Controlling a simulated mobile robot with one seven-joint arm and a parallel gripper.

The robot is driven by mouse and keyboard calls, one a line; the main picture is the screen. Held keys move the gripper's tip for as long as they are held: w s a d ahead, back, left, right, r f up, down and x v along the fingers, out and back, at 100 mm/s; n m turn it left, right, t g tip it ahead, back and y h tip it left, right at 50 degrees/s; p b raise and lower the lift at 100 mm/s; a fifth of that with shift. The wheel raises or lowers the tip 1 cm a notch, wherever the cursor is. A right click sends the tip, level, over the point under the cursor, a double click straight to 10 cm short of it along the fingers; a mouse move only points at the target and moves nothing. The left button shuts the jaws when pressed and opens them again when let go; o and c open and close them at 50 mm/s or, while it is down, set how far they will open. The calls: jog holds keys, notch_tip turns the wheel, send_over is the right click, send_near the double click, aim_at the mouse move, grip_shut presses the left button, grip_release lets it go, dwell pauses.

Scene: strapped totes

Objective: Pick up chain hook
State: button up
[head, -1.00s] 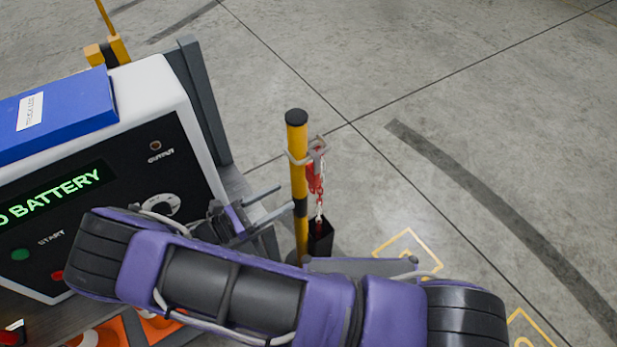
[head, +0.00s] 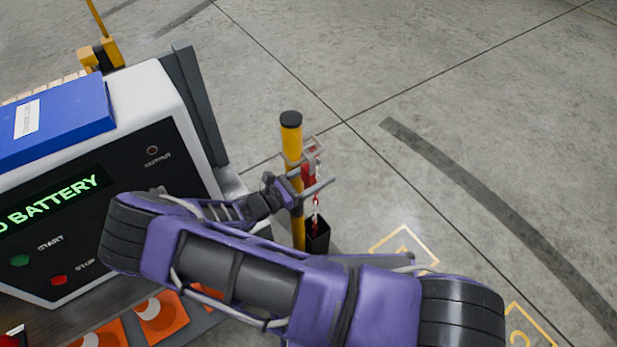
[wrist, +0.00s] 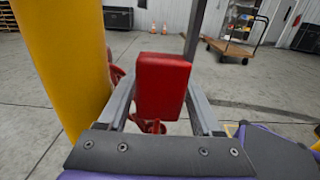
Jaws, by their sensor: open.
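The red chain hook (head: 309,160) hangs at a grey bracket near the top of the yellow post (head: 291,145). Its red-and-white chain (head: 316,212) drops into a dark box beside the post. My gripper (head: 318,176) reaches past the post to the hook, fingers apart. In the wrist view, a red block-shaped part of the hook (wrist: 163,85) stands between the two fingers of my gripper (wrist: 160,95). I see no clear contact on either side. More red parts show behind the left finger and below the block. The arm and post partly hide the hook.
The yellow post (wrist: 65,60) stands close on the left of my gripper in the wrist view. A white battery unit (head: 165,100) with a blue box (head: 50,120) on top is at left. Open concrete floor lies right. A flat cart (wrist: 235,48) stands far behind.

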grip_shut()
dwell(0.3)
jog(key=shift+r, duration=0.1)
